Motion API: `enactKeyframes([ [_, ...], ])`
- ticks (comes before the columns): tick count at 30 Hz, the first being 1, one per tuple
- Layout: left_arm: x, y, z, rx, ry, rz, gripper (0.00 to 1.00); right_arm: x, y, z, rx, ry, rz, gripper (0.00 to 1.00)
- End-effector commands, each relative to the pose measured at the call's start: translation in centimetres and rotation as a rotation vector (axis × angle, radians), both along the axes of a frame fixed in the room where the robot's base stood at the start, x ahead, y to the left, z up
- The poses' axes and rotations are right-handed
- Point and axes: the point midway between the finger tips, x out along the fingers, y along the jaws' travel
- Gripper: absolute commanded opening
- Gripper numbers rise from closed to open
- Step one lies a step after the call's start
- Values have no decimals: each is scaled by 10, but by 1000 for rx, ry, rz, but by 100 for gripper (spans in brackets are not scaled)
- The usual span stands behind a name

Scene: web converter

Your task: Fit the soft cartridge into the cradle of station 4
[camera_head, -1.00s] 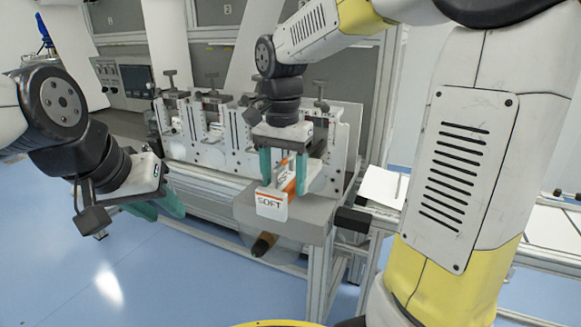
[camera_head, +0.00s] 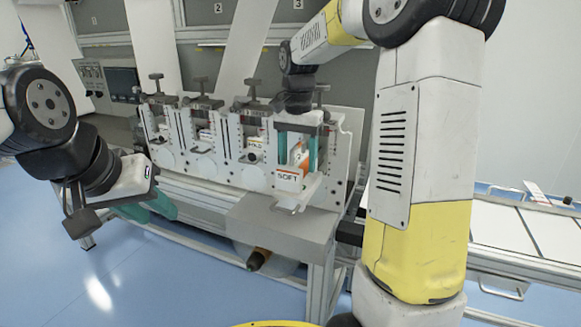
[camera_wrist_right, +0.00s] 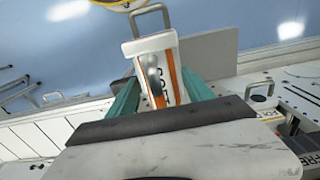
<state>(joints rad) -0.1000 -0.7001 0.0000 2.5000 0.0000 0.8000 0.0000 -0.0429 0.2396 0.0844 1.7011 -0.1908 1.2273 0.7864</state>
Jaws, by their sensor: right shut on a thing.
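The soft cartridge (camera_head: 290,180), white and orange with the word SOFT on its end, is upright in my right gripper (camera_head: 297,160). The gripper's green fingers are shut on its two sides; they also show in the right wrist view around the cartridge (camera_wrist_right: 152,62). The cartridge is at the rightmost station of the white machine (camera_head: 225,150), above the metal cradle (camera_head: 300,195) that juts out there. I cannot tell whether it touches the cradle. My left gripper (camera_head: 150,208) hangs at the left, away from the machine, with green fingers apart and nothing seen between them.
A grey table (camera_head: 285,225) stands in front of the right stations. Several other stations with black clamp knobs stand to the left, one holding a cartridge marked HARD (camera_head: 255,143). A dark roll (camera_head: 258,259) is under the table. Blue floor is free at front left.

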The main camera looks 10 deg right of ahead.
Motion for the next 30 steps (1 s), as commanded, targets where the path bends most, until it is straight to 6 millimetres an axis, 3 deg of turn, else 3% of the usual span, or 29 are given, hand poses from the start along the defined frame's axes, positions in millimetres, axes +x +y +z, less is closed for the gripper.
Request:
enactKeyframes([
  [6,0,0,0,0,0,0,36,23,-14,-2,1,-1,0,0],
  [17,0,0,0,0,0,0,36,23,-15,-37,1,1,0,0],
  [28,0,0,0,0,0,0,36,23,-15,-40,1,-1,1,0],
  [29,0,0,0,0,0,0,36,23,-15,-41,1,1,1,66],
  [30,0,0,0,0,0,0,36,23,-15,-41,1,1,1,73],
])
